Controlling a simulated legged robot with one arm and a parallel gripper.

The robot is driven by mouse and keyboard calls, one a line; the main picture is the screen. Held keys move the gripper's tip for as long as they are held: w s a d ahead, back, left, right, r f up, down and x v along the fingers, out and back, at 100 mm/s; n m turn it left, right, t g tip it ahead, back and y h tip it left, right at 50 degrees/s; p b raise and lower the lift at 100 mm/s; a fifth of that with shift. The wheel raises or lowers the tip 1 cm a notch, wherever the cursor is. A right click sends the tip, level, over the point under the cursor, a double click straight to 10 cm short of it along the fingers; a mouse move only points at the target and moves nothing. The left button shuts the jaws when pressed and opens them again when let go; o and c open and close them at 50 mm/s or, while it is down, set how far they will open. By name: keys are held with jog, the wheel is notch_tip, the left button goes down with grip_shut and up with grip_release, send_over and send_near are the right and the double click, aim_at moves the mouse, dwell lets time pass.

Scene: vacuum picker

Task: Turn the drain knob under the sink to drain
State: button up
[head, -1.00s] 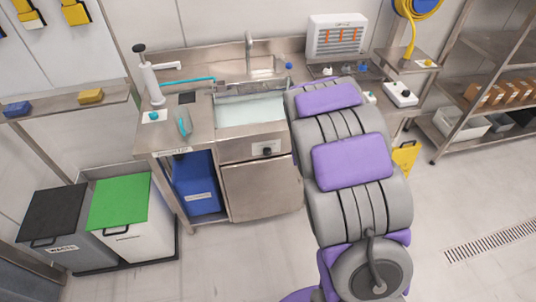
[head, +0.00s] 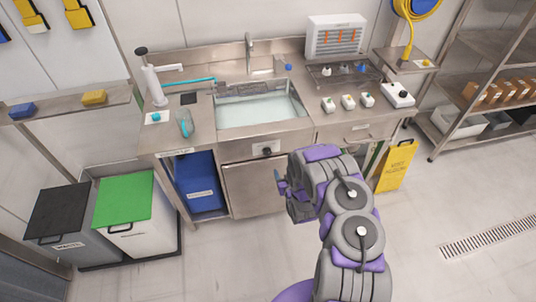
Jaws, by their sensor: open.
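The sink (head: 258,112) is set in the steel counter and holds water. The drain knob (head: 266,151) is a small black knob on a pale plate on the front panel under the sink. My gripper (head: 279,181) is below and slightly right of the knob, in front of the cabinet door, and apart from the knob as far as this view shows. It is open, with nothing seen between the fingers. My arm hides the right part of the cabinet front.
A blue bin (head: 197,182) stands under the counter's left side. Black (head: 58,212) and green-lidded (head: 124,200) bins stand further left. A yellow floor sign (head: 396,166) is right of my arm. Small white devices (head: 348,102) sit on the counter. The floor in front is clear.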

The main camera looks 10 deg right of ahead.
jog(key=s+a+f+m+t+p, duration=0.1)
jog(key=s+a+f+m+t, duration=0.15)
jog(key=s+a, duration=0.2)
jog(key=b, duration=0.4)
send_near(268, 154)
jog(key=shift+n+t, duration=0.35)
jog(key=shift+n, duration=0.1)
jog(key=w, duration=0.9)
jog(key=shift+w+f, duration=0.1)
jog(key=shift+f, duration=0.15)
jog(key=c, duration=1.1)
